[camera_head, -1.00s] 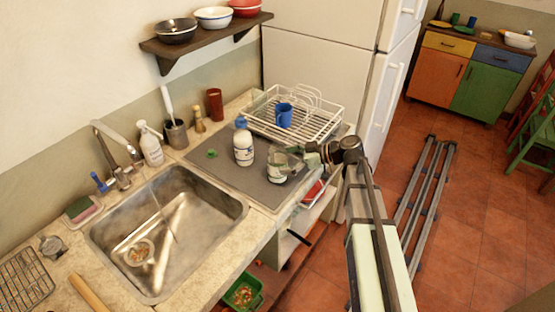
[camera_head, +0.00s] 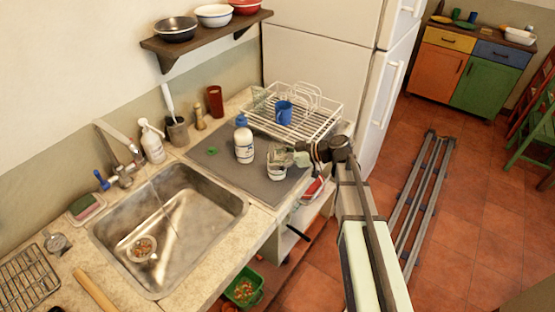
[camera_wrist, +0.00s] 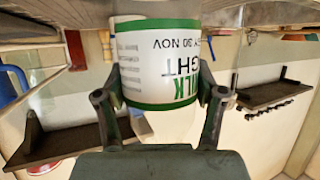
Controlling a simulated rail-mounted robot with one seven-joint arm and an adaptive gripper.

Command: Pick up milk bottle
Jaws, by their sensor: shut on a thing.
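The milk bottle (camera_head: 276,169) is a small white container standing on the grey mat (camera_head: 225,170) at its right side. In the wrist view the bottle (camera_wrist: 165,60) appears upside down, with green bands and black and green lettering, MILK among it. My gripper (camera_head: 287,158) reaches in from the right and is shut on the bottle, partly hiding it. In the wrist view the fingers of my gripper (camera_wrist: 160,97) press on both sides of it. I cannot tell whether its base touches the mat.
A white bottle with a blue cap (camera_head: 244,146) stands to the left. A wire dish rack (camera_head: 325,122) with a blue mug (camera_head: 284,112) is behind. The sink (camera_head: 185,215) lies at the left front. A wall shelf (camera_head: 200,45) hangs above.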

